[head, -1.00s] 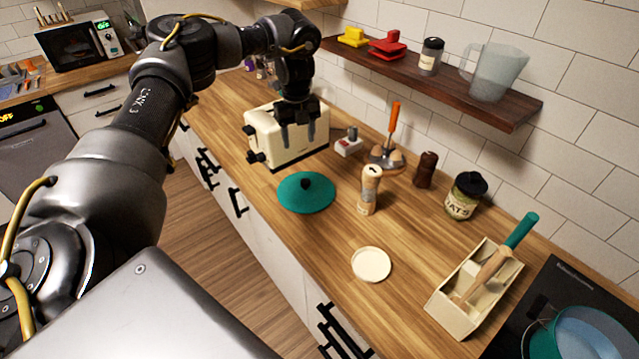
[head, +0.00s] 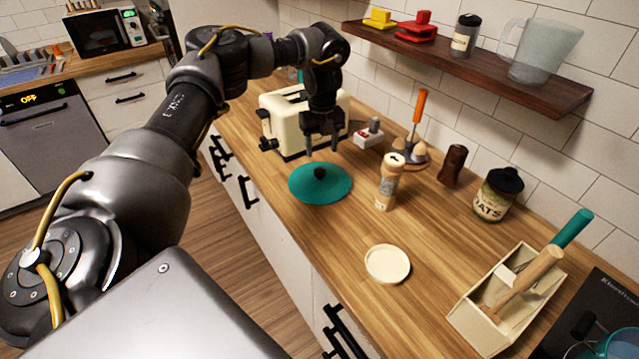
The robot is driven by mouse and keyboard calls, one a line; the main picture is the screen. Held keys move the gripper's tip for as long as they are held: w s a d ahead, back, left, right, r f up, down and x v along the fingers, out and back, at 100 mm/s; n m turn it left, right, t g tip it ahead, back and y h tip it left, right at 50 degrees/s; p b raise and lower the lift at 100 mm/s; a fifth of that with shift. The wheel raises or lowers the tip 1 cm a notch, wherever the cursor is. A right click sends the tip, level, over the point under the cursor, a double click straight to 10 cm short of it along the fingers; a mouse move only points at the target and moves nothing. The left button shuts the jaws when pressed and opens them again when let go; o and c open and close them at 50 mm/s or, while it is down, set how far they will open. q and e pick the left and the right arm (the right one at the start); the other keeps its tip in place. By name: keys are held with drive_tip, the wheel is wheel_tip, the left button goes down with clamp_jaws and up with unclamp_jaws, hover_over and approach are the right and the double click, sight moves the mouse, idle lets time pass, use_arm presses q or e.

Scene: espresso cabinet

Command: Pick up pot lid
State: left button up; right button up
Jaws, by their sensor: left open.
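The pot lid (head: 322,188) is a teal disc with a dark round knob (head: 319,173) at its centre. It lies flat on the wooden counter in the head view, near the counter's front edge. My left gripper (head: 322,150) points down just behind and above the lid, in front of the toaster. Its two fingers are apart and empty, a little above the knob and not visibly touching it. My right gripper is not in the head view.
A cream toaster (head: 283,122) stands right behind the gripper. A pepper mill (head: 389,184) stands right of the lid. A cream round dish (head: 387,264) lies in front. A utensil caddy (head: 480,312) and oats jar (head: 497,196) stand further right. A shelf (head: 470,67) hangs above.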

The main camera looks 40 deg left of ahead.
sight(320, 170)
use_arm(q)
wheel_tip(320, 170, down, 4)
drive_tip(key=shift+f+p, duration=0.25)
drive_tip(key=shift+p, duration=0.05)
drive_tip(key=shift+s+a+f+p, duration=0.15)
drive_tip(key=shift+f+p, duration=0.2)
drive_tip(key=shift+p, duration=0.2)
wheel_tip(320, 170, down, 4)
drive_tip(key=shift+a+r+p, duration=0.1)
drive_tip(key=shift+a+p, duration=0.05)
drive_tip(key=shift+p, duration=0.6)
drive_tip(key=shift+f, duration=0.35)
drive_tip(key=shift+c, duration=0.2)
drive_tip(key=shift+r, duration=0.1)
drive_tip(key=c, duration=1.1)
drive_tip(key=shift+c, duration=0.2)
